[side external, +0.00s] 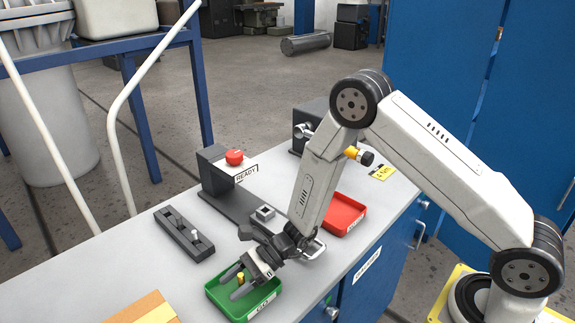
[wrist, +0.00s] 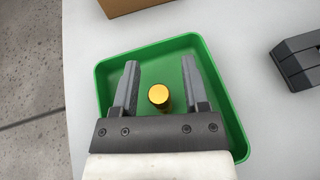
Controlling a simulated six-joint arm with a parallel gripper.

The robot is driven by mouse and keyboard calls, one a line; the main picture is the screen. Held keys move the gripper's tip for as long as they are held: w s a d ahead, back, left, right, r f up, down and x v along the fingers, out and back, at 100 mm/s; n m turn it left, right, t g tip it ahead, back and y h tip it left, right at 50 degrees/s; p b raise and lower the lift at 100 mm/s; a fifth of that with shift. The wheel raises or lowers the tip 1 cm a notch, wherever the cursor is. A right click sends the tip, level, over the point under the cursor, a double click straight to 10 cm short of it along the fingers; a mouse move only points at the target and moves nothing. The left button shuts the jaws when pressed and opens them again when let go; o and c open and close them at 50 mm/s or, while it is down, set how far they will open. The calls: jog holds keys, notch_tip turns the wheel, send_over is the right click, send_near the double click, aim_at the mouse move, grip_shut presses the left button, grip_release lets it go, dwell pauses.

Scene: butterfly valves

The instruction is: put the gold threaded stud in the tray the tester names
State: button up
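The gold threaded stud (wrist: 159,96) stands in the green tray (wrist: 108,66), its round top facing the wrist camera. In the side view the stud (side external: 240,278) shows small between the fingers, inside the green tray (side external: 214,297). My gripper (wrist: 160,64) is open, with one finger on each side of the stud and a visible gap to each. In the side view my gripper (side external: 236,282) reaches down into the tray. The tester (side external: 216,172) has a red button (side external: 235,157) and a sign (side external: 246,173) reading READY. The red tray (side external: 337,221) looks empty.
A cardboard-coloured box (side external: 143,309) sits at the bench's near left, close to the green tray. A dark device (side external: 309,122) stands behind the arm. The bench between the trays is mostly clear.

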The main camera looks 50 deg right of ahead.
jog(key=shift+s+d+f, duration=0.1)
jog(key=shift+f, duration=0.2)
jog(key=shift+r, duration=0.45)
jog(key=v, duration=1.2)
jog(key=shift+r, duration=0.2)
jog(key=shift+s+r+n+g, duration=0.1)
jog(key=shift+s+n+g, duration=0.3)
jog(key=shift+s, duration=0.1)
jog(key=s+d+n+g+h, duration=0.2)
jog(key=s+n+g+h, duration=0.2)
jog(key=s+n+h, duration=0.3)
jog(key=s+d+r+n+t+h, duration=0.2)
jog(key=d+r+n+t+h, duration=0.2)
jog(key=n, duration=0.8)
jog(key=d+r+h, duration=0.1)
jog(key=d+h, duration=0.1)
jog(key=d, duration=0.1)
jog(key=shift+s+r+n, duration=0.25)
jog(key=shift+n, duration=0.15)
